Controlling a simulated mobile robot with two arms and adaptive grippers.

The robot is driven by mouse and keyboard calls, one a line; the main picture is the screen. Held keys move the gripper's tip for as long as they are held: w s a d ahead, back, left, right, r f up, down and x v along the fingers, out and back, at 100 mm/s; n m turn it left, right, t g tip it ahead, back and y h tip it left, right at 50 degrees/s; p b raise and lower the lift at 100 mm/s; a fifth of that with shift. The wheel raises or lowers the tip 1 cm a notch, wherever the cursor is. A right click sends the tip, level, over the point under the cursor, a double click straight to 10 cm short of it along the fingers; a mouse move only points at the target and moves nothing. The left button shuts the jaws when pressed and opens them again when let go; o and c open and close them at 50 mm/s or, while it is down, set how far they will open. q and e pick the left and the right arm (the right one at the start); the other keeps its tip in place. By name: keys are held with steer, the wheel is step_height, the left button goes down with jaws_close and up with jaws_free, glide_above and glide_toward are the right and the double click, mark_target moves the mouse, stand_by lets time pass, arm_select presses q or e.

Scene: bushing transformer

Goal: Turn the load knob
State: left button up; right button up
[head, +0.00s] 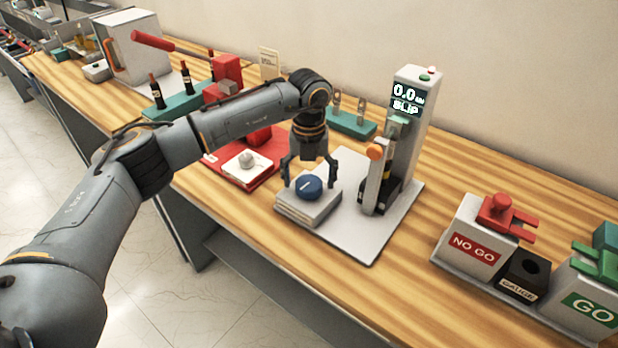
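The blue round knob (309,187) sits on a low grey box (307,206) on the front left of a light grey base plate (372,236). A white line marks the knob's top. My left gripper (311,180) points down from above the knob, its two fingers apart on either side of it. I cannot tell whether the fingers touch the knob. The tester column (408,135) stands behind on the right, its display (407,97) reading "0.0" with "SLIP" below. My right gripper is not in view.
A red press (228,84) with a long handle stands on the left. NO GO (476,246) and GO (590,307) blocks with a black gauge block (524,275) stand on the right. Teal holders (351,124) are behind. Bare wooden bench (460,165) lies right of the column.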

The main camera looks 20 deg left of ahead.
mark_target(309, 181)
arm_select(q)
steer(key=shift+r, duration=0.1)
step_height(309, 181, up, 12)
stand_by(0.6)
stand_by(0.4)
